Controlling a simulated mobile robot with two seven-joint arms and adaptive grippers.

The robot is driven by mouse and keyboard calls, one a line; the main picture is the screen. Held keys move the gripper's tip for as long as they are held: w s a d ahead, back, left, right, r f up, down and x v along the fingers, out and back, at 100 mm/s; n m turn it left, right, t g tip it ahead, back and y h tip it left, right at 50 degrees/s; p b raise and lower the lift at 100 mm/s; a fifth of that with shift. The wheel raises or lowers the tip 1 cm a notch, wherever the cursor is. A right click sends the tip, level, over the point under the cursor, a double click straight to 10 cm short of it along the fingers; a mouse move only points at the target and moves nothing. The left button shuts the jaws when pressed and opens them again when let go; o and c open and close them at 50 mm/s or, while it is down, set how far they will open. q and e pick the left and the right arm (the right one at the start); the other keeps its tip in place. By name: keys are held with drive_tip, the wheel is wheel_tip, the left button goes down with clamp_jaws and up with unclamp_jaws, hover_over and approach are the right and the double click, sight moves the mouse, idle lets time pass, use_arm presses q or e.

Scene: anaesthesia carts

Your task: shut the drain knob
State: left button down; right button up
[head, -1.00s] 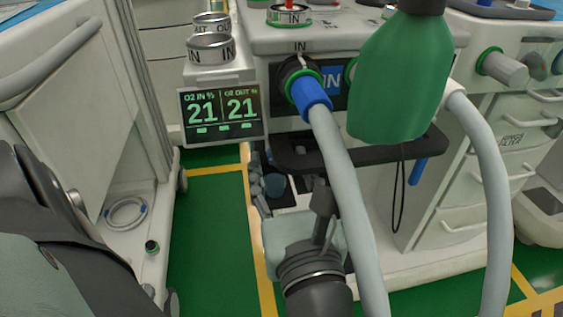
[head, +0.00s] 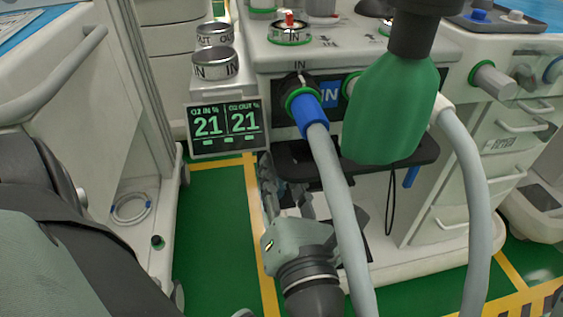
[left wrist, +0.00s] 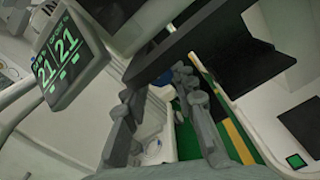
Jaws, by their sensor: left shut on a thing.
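My right gripper is not in view.
A grey hose with a blue end (head: 330,190) hangs in front of my left gripper. A green bag (head: 392,108) hangs at the upper right. The dark shelf (head: 410,152) lies just above the fingers. A display reading 21 and 21 (head: 226,126) is at the left. Green floor is clear between carts.

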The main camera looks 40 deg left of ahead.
use_arm(q)
drive_tip(key=c, duration=1.2)
unclamp_jaws()
